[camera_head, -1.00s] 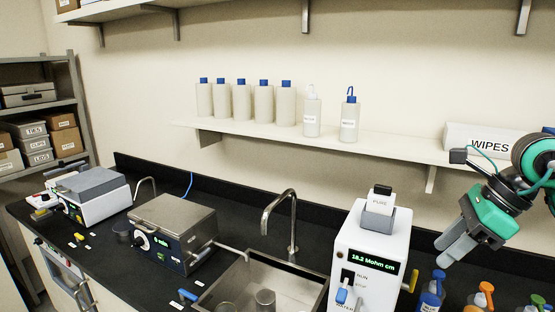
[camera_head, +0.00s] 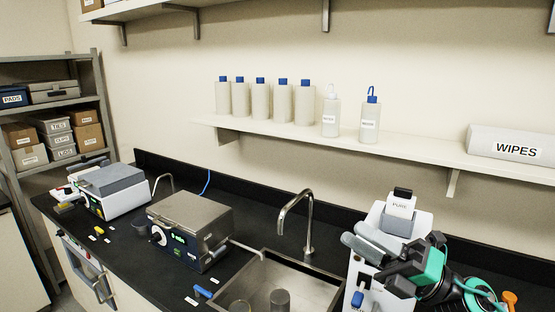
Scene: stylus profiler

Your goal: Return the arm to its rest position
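My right gripper (camera_head: 358,234) is at the lower right, in front of the white water dispenser (camera_head: 402,219) labelled PURE. Its two grey fingers point left and lie close side by side from this angle. Whether there is a gap between them is unclear, and nothing shows held in them. My green and black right wrist hides the dispenser's display and part of its front. I cannot tell whether the gripper touches the dispenser. My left gripper is not in view.
A sink (camera_head: 312,284) with a tap (camera_head: 293,215) lies left of the dispenser. Two bench instruments, one grey-topped (camera_head: 112,181) and one steel-lidded (camera_head: 190,222), stand further left. Bottles (camera_head: 283,101) and a WIPES box (camera_head: 505,145) are on the wall shelf (camera_head: 330,145). An orange-capped bottle (camera_head: 510,298) is at lower right.

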